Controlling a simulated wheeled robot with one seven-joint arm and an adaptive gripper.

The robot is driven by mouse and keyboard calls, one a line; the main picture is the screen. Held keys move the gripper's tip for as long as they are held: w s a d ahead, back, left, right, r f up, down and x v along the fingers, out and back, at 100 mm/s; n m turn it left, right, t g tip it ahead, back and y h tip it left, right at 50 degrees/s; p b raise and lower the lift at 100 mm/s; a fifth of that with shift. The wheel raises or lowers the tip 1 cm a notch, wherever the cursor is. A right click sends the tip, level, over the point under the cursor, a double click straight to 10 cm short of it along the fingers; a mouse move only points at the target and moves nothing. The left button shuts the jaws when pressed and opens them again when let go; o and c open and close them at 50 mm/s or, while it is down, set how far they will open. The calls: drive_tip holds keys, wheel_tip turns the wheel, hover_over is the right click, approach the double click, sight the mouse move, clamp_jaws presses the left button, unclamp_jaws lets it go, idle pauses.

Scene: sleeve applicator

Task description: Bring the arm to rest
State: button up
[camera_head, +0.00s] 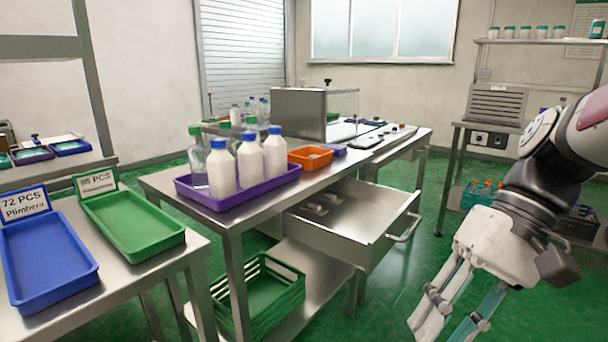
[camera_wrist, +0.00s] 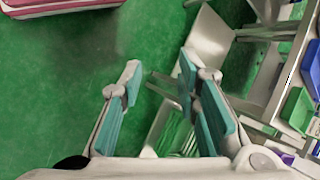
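My gripper (camera_head: 447,322) hangs at the right of the head view, in front of the steel table and apart from it, pointing down. In the wrist view my gripper (camera_wrist: 157,85) shows two teal-padded fingers spread apart, with nothing between them but a view of the green floor and a steel edge. My arm comes in from the right edge of the head view and bends down to the gripper.
An open steel drawer (camera_head: 375,235) juts from the steel table (camera_head: 345,165) left of my gripper. A purple tray (camera_head: 225,200) of bottles and an orange tray (camera_head: 310,157) stand on top. A green crate (camera_head: 265,300) sits below. Blue (camera_head: 45,265) and green (camera_head: 135,230) trays lie left.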

drive_tip(key=s+d+f+n+t+h, duration=0.1)
drive_tip(key=s+h, duration=0.2)
drive_tip(key=s, duration=0.4)
drive_tip(key=s+d+f+t+h, duration=0.2)
drive_tip(key=s+h, duration=0.1)
drive_tip(key=s, duration=0.4)
wheel_tip(320, 180, up, 29)
drive_tip(key=t+p, duration=0.3)
drive_tip(key=p, duration=2.4)
drive_tip(key=shift+r+t, duration=0.15)
drive_tip(key=shift+t, duration=0.15)
drive_tip(key=shift+w, duration=0.15)
